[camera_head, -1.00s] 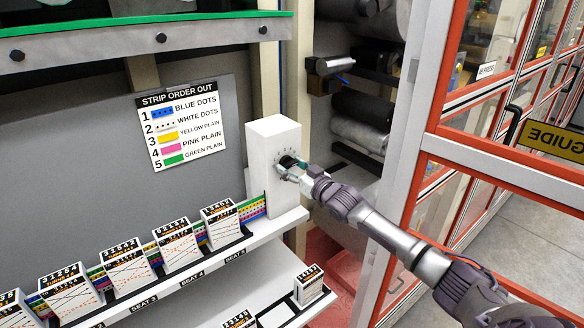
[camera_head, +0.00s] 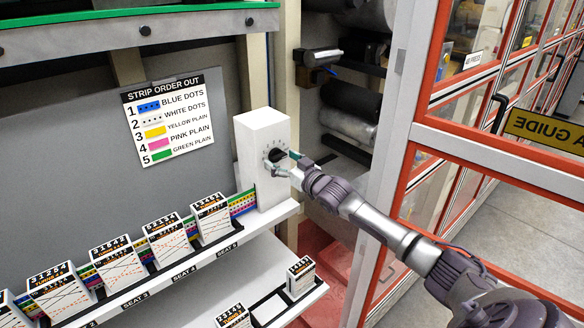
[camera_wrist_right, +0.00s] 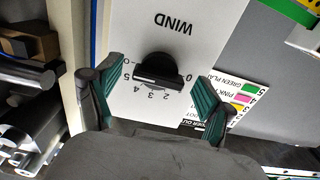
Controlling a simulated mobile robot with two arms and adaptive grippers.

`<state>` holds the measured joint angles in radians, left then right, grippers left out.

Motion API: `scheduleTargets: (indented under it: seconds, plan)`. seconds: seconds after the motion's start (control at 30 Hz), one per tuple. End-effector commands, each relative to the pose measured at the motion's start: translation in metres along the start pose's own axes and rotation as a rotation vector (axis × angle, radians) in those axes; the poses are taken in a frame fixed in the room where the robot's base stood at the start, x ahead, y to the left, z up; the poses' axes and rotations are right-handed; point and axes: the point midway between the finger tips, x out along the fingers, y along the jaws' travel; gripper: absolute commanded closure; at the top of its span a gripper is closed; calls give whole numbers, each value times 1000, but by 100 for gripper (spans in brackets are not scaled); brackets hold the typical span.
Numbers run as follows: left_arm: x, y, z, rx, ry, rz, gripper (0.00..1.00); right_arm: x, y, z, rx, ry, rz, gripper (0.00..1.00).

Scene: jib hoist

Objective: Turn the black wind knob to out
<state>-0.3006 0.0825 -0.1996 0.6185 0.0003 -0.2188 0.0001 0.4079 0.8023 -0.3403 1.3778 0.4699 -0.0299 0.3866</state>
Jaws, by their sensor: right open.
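The black wind knob (camera_head: 276,155) sits on the front face of the white box (camera_head: 263,128) at the end of the shelf. In the right wrist view the knob (camera_wrist_right: 158,68) has a grip bar lying nearly level, with "WIND" and dial numbers upside down around it. No "out" mark is readable. My right gripper (camera_head: 287,163) is open just in front of the knob. In the wrist view its green-padded fingers (camera_wrist_right: 160,73) stand on either side of the knob, with gaps between. My left gripper is not in view.
Several numbered cards (camera_head: 163,240) stand in a row on the shelf left of the box, with coloured strips behind them. A strip-order sign (camera_head: 175,118) hangs on the grey wall. Rollers (camera_head: 348,112) and a red-framed glass guard (camera_head: 405,165) are at the right.

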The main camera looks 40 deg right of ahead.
Motion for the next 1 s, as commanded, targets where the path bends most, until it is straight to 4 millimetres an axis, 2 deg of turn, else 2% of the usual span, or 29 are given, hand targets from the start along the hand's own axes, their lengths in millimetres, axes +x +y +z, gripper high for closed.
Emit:
scheduleTargets:
  seconds: [0.6,0.8,1.0]
  plan:
    - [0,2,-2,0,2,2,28,-98,0,3,-1,-5,0,19]
    - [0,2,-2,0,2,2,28,-113,0,1,-1,-3,0,19]
    - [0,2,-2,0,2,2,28,-116,0,1,-1,-2,0,19]
